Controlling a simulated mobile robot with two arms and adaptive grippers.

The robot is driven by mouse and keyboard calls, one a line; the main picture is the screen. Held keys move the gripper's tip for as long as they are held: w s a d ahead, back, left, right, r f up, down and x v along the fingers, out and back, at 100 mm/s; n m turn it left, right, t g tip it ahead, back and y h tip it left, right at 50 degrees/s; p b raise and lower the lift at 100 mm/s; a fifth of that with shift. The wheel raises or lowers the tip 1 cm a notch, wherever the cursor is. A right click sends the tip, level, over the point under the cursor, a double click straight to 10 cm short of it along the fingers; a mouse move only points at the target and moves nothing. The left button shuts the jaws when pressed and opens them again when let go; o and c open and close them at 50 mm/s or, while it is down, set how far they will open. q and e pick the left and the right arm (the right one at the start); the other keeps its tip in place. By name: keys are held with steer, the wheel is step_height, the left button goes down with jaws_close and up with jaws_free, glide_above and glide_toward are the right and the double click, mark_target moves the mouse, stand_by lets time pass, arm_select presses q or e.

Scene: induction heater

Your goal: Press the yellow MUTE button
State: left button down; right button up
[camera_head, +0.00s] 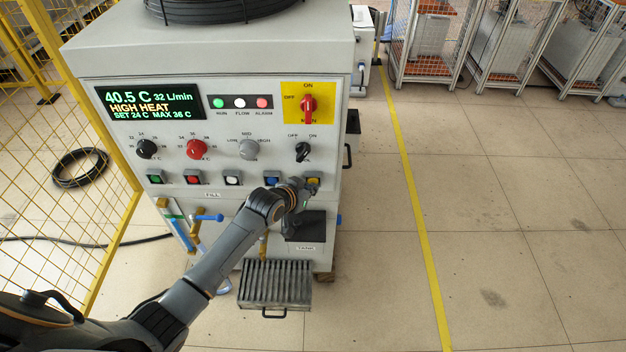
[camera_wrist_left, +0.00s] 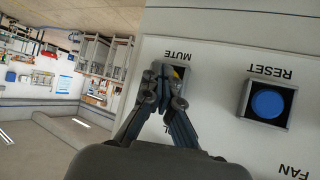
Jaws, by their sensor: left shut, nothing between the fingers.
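The yellow MUTE button (camera_head: 314,181) is at the right end of the lower button row on the grey machine's front panel. My left gripper (camera_head: 304,187) is shut and empty, with its fingertips right at this button. In the left wrist view, the closed fingertips (camera_wrist_left: 166,76) overlap the MUTE button's square housing and hide most of it. My right gripper is not in view.
The blue RESET button (camera_wrist_left: 268,103) sits beside MUTE. White (camera_head: 232,178) and other buttons lie further left. The red rotary switch (camera_head: 308,104) and black OFF/ON knob (camera_head: 302,151) are above. A yellow mesh fence (camera_head: 75,130) stands left; floor to the right is clear.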

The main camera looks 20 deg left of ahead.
arm_select(q)
steer(key=shift+s+d, duration=0.1)
steer(key=shift+s, duration=0.3)
steer(key=shift+f, duration=0.1)
steer(key=s+p, duration=0.2)
steer(key=s+d+p, duration=0.1)
steer(key=s+p, duration=0.1)
steer(key=s, duration=0.1)
steer(key=shift+d, duration=0.2)
steer(key=shift+w, duration=0.1)
